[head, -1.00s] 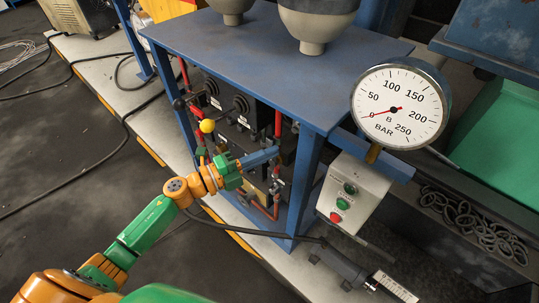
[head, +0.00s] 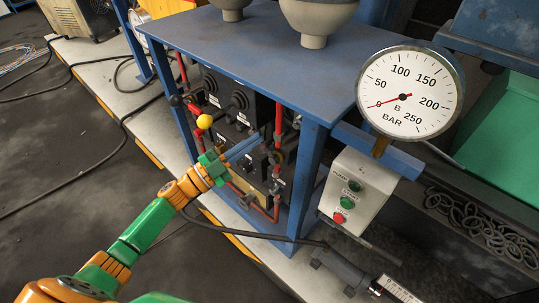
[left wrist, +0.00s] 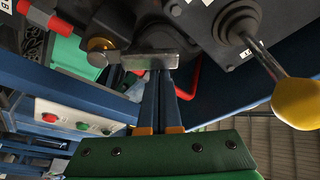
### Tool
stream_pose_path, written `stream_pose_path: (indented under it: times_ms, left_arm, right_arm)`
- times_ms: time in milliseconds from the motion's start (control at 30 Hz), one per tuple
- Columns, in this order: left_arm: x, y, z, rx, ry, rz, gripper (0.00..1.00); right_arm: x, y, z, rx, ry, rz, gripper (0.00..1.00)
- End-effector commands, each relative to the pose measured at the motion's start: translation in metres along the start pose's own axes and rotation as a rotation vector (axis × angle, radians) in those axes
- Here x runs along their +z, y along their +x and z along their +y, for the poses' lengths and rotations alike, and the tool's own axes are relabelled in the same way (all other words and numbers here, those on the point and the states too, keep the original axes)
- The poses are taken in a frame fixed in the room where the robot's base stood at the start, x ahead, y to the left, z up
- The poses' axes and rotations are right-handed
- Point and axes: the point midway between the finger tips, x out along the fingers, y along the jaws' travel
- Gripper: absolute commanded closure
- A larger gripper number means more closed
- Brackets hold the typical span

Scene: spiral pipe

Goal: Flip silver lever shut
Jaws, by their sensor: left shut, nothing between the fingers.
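The silver lever (left wrist: 150,61) is a flat metal bar lying sideways in the left wrist view, beside a round brass fitting. My left gripper (left wrist: 159,72) has blue fingers, which are shut and empty. Their tips are right at the lever's underside in that picture; I cannot tell whether they touch it. In the head view the left gripper (head: 260,139) reaches in front of the black panel under the blue table. The lever cannot be made out there. My right gripper is not in view.
A yellow-knobbed lever (head: 204,121) sticks out close to my left gripper, also in the wrist view (left wrist: 298,103). Red pipes (head: 278,120) and the blue table's leg (head: 307,180) flank the workspace. A pressure gauge (head: 410,92) and button box (head: 355,190) stand right.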

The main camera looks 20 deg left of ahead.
Motion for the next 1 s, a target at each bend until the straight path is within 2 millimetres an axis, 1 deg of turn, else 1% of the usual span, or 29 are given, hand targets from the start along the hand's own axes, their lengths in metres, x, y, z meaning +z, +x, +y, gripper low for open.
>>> stream_pose_path:
  times_ms: [33, 200, 600, 800, 1000]
  left_arm:
    - [0.005, -0.002, 0.001, -0.013, -0.038, -0.001, 1.0]
    - [0.016, -0.005, 0.0, -0.066, -0.191, 0.0, 1.0]
    - [0.04, -0.014, 0.003, -0.183, -0.525, 0.0, 1.0]
    - [0.048, -0.017, 0.006, -0.225, -0.645, 0.0, 1.0]
    - [0.053, -0.018, 0.009, -0.252, -0.724, 0.0, 1.0]
  right_arm:
    - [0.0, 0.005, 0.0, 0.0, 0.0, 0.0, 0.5]
    - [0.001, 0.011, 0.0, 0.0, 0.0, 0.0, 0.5]
    - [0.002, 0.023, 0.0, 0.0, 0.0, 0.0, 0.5]
    - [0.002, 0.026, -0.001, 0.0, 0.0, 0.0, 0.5]
    - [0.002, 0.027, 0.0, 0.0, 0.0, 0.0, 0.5]
